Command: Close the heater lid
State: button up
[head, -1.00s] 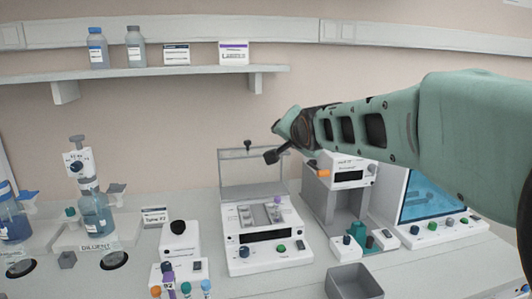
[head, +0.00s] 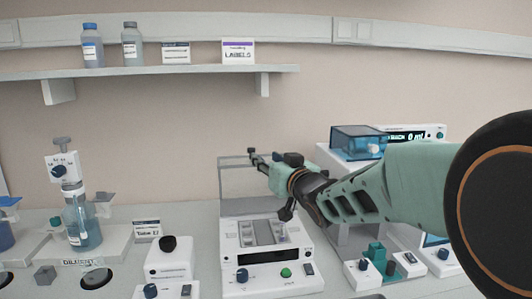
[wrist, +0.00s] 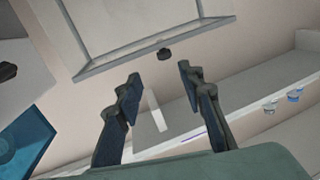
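The heater (head: 268,256) is a white box with a dark display, a blue knob, a green button and a grey block on top. Its clear framed lid (head: 232,184) stands raised behind the block, with a small dark knob (head: 250,152) on its top edge. My gripper (head: 268,163) is at the lid's upper right, pointing left, and covers part of the lid. In the wrist view my gripper (wrist: 159,73) is open and empty. The lid's frame (wrist: 135,57) and its knob (wrist: 165,54) show just beyond the fingertips, with the knob roughly between them and apart from them.
A wall shelf (head: 170,72) with bottles and label boxes is above left. A blue-lidded unit (head: 357,142) stands on the right, partly behind my arm. A dispenser bottle (head: 82,222) and a white box (head: 168,262) stand left of the heater.

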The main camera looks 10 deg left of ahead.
aim_at(253, 151)
jog(key=shift+n+y, duration=0.3)
jog(key=shift+n, duration=0.2)
jog(key=x, duration=1.1)
jog(key=shift+a+f, duration=0.2)
jog(key=shift+a, duration=0.05)
grip_shut()
